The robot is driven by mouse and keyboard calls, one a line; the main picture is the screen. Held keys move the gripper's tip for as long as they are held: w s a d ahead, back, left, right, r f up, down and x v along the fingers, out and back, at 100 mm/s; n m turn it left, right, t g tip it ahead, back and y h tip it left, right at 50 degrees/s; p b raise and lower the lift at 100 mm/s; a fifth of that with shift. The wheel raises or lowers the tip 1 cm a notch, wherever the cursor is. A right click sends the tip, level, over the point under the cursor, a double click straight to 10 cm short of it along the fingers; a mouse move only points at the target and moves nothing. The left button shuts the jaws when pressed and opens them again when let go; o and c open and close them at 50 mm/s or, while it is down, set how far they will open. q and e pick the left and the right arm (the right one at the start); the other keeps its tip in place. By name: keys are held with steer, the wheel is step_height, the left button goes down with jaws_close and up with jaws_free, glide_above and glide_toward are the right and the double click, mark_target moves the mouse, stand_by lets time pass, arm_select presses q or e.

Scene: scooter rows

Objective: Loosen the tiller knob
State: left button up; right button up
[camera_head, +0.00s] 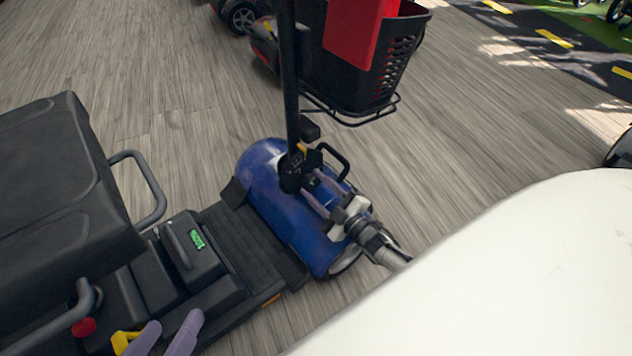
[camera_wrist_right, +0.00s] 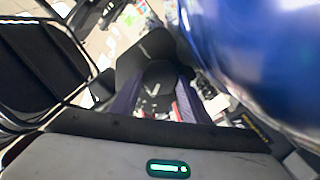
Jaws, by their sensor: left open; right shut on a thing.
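The blue scooter (camera_head: 280,215) has an upright black tiller (camera_head: 291,85) rising from its front. The black tiller knob (camera_head: 292,173) is at the tiller's foot, partly hidden by my right gripper. My right gripper (camera_head: 309,178) reaches in from the right, with its purple fingers at the knob. In the right wrist view the fingers stand on both sides of a dark rounded piece, the knob (camera_wrist_right: 158,72), and are shut on it. My left gripper (camera_head: 175,320) is at the bottom edge, open, with its two purple fingers apart, beside the scooter's rear and away from the knob.
The scooter's black seat (camera_head: 60,190) with its armrest (camera_head: 150,190) fills the left. A battery box (camera_head: 190,250) with a green display lies by the footboard. A black basket (camera_head: 385,60) hangs beyond the tiller. Wooden floor is free to the upper left and right.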

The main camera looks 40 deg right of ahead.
steer(key=o, duration=1)
steer(key=shift+o, duration=0.2)
arm_select(q)
steer(key=shift+r, duration=0.1)
arm_select(e)
steer(key=shift+s, duration=0.1)
steer(key=shift+s, duration=0.35)
steer(key=s+p, duration=0.1)
steer(key=s, duration=0.2)
steer(key=s+p, duration=0.1)
steer(key=s, duration=0.2)
steer(key=s+p, duration=0.1)
steer(key=s, duration=0.2)
steer(key=shift+s+d, duration=0.25)
steer(key=shift+d, duration=0.15)
arm_select(q)
steer(key=a+f, duration=0.1)
steer(key=f+g+y, duration=0.1)
steer(key=f, duration=0.1)
steer(key=shift+s+a+y, duration=0.15)
steer(key=shift+a+y, duration=0.15)
steer(key=shift+a, duration=0.1)
